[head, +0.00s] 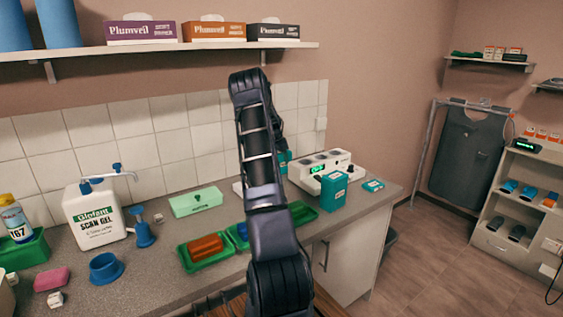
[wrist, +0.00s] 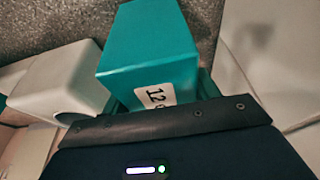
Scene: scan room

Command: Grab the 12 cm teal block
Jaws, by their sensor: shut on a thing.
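The teal block (wrist: 150,48) fills the upper middle of the wrist view, with a white label reading "12" on its near face. My gripper (wrist: 160,102) is shut on this block, which extends beyond the dark gripper edge. In the head view my arm reaches over the counter and hides most of the gripper. A teal patch (head: 284,160) shows just right of the arm, probably the held block.
A white device (head: 318,165) with a green display stands beside the arm. Green trays (head: 190,265) and a light green box (head: 196,201) lie left of it. A scan gel jug (head: 95,215) stands farther left. A shelf (head: 190,46) with tissue boxes hangs above.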

